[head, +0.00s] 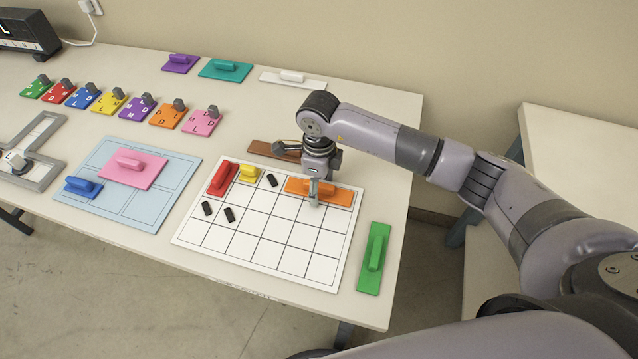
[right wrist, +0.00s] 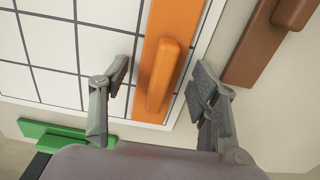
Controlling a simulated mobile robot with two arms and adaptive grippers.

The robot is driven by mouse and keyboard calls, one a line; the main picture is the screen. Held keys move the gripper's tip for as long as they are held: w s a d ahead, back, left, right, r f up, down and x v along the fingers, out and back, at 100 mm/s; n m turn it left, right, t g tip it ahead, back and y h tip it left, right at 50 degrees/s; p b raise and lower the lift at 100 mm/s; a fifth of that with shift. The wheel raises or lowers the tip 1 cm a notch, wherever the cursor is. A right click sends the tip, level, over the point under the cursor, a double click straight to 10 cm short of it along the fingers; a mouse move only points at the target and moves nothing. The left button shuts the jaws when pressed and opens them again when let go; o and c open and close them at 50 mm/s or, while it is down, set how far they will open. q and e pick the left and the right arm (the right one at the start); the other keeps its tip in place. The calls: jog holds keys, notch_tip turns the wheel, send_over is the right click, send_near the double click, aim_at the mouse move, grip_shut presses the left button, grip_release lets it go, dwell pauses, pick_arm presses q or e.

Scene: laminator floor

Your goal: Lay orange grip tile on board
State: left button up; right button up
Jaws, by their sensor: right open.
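The orange grip tile (head: 335,194) lies along the back right edge of the white gridded board (head: 258,249). In the right wrist view the orange tile (right wrist: 151,98) lies flat on the board (right wrist: 60,75), close to its border. My right gripper (head: 314,200) is over the tile. In the right wrist view my right gripper (right wrist: 158,85) is open, with one finger on each side of the tile's raised grip and a gap on both sides. Whether the tile sits exactly within the grid squares is partly hidden by the gripper. My left gripper is not in view.
Red (head: 222,178) and yellow (head: 249,174) tiles and several small black pieces are on the board. A green tile (head: 375,258) lies right of it, a brown one (head: 262,149) behind. A light blue board (head: 130,212) with pink (head: 133,168) and blue (head: 83,187) tiles is left.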

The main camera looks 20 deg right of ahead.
jog(key=shift+r, duration=0.15)
notch_tip(320, 180, up, 12)
jog(key=b, duration=0.2)
jog(key=shift+s, duration=0.1)
dwell(0.6)
